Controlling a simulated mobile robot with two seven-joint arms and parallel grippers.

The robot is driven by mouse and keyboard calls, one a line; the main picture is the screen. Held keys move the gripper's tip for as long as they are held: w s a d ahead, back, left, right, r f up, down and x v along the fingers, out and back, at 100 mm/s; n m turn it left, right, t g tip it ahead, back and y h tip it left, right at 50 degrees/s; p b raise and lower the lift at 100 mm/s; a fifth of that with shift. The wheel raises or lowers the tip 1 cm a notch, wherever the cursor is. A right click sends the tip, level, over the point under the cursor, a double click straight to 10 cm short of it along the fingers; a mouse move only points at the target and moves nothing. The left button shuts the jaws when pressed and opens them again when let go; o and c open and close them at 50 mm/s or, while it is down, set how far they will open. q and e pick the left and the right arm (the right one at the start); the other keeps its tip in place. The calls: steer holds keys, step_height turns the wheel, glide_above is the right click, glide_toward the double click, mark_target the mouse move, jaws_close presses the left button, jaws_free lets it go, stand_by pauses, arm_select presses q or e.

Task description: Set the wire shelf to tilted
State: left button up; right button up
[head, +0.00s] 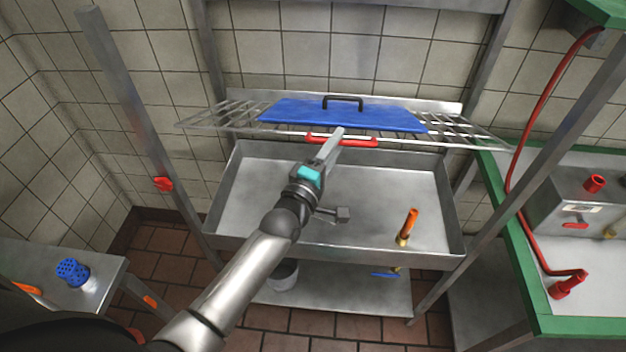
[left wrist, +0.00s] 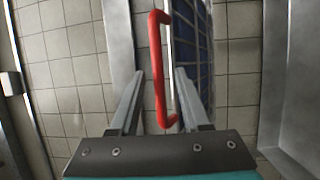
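The wire shelf (head: 462,127) spans the metal frame above a steel sink. I see it nearly edge-on and cannot tell its exact angle. A red handle (head: 342,140) is fixed at the middle of its front edge. A blue board (head: 300,112) with a black handle lies on the shelf. My left gripper (head: 333,143) reaches up to the red handle. In the left wrist view the red handle (left wrist: 157,70) runs between the two spread fingers, with gaps visible on both sides. My right gripper is not in view.
The deep steel sink (head: 222,215) is below the arm, with an orange-handled tap (head: 408,226) at its front right. Frame posts (head: 128,100) stand at both sides. A green-edged counter (head: 513,240) is at right. A small table (head: 50,262) is at lower left.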

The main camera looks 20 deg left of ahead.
arm_select(q)
steer(key=s+a+f, duration=0.1)
steer(key=s, duration=0.9)
steer(key=shift+s+f+b, duration=0.25)
steer(key=shift+s+b, duration=0.1)
steer(key=s+f+m+g+b, duration=0.3)
steer(key=s+f, duration=0.1)
steer(key=f, duration=0.9)
steer(key=s+f+m+g+b, duration=0.3)
steer(key=s+f, duration=0.1)
steer(key=f, duration=0.9)
steer(key=s+f+m+g+b, duration=0.3)
steer(key=s+f+m+b, duration=0.1)
steer(key=f, duration=1)
steer(key=s+a+f+m+g+y+b, duration=0.2)
steer(key=s+f+m+g+b, duration=0.5)
steer(key=s+f, duration=1.4)
steer(key=s+m+g, duration=0.1)
steer(key=s+m, duration=0.1)
steer(key=s, duration=0.2)
steer(key=shift+s+f+g, duration=0.15)
steer(key=shift+f+g, duration=0.1)
steer(key=shift+g, duration=0.05)
steer(key=shift+a, duration=0.1)
steer(key=shift+s, duration=0.1)
